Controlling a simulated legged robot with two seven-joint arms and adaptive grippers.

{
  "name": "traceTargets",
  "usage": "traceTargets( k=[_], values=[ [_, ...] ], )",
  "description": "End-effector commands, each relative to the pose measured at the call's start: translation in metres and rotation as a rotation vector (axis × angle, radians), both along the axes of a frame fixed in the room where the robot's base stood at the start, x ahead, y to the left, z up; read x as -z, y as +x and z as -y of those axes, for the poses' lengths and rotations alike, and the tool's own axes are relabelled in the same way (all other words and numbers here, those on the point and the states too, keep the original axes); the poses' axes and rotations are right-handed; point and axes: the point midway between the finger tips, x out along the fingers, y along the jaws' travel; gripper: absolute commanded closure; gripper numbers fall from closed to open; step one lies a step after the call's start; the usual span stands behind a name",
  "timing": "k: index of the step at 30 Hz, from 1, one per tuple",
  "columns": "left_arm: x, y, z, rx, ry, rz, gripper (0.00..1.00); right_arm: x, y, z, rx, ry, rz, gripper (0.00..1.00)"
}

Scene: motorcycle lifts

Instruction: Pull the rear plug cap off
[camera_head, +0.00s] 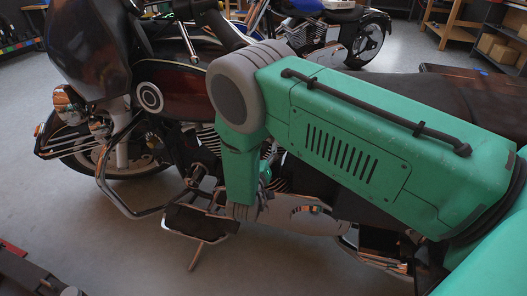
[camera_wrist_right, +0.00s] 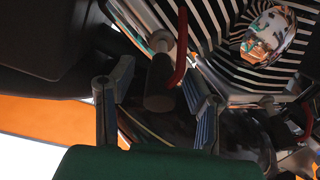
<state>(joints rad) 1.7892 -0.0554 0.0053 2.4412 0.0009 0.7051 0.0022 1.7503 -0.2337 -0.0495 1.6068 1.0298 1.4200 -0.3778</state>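The motorcycle (camera_head: 175,92), dark red and black, stands across the head view, its finned engine partly behind my right arm. In the right wrist view, a dark cylindrical plug cap (camera_wrist_right: 160,85) sits beside the bright engine fins, with a red lead (camera_wrist_right: 182,48) close by. My right gripper (camera_wrist_right: 157,84) is open, one finger on each side of the cap. I cannot tell whether either finger touches it. In the head view my green right arm reaches down to the engine and hides most of the gripper and the cap. My left gripper is not in view.
A chrome crash bar (camera_head: 108,190) and a footboard (camera_head: 200,218) stick out near the engine. A round chrome cover (camera_wrist_right: 268,35) is right of the cap. A blue motorcycle (camera_head: 310,32) and shelving with boxes (camera_head: 497,46) stand behind.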

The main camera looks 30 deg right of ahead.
Motion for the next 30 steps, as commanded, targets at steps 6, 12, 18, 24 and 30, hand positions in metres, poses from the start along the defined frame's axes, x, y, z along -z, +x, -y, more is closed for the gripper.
traceTargets(
  k=[6,12,18,24,30],
  values=[
    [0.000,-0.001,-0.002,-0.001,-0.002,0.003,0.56,-0.002,-0.002,-0.005,0.000,-0.004,0.002,0.56],
    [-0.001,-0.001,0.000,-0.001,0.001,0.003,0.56,0.000,-0.023,-0.023,-0.002,0.000,-0.002,0.56],
    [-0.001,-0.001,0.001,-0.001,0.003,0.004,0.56,0.002,-0.054,-0.051,-0.001,0.006,-0.002,0.56],
    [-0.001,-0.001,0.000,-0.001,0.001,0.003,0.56,0.002,-0.076,-0.073,-0.001,0.006,-0.002,0.56],
    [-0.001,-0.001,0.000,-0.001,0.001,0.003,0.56,0.002,-0.083,-0.080,0.000,0.007,-0.001,0.56]
  ],
)
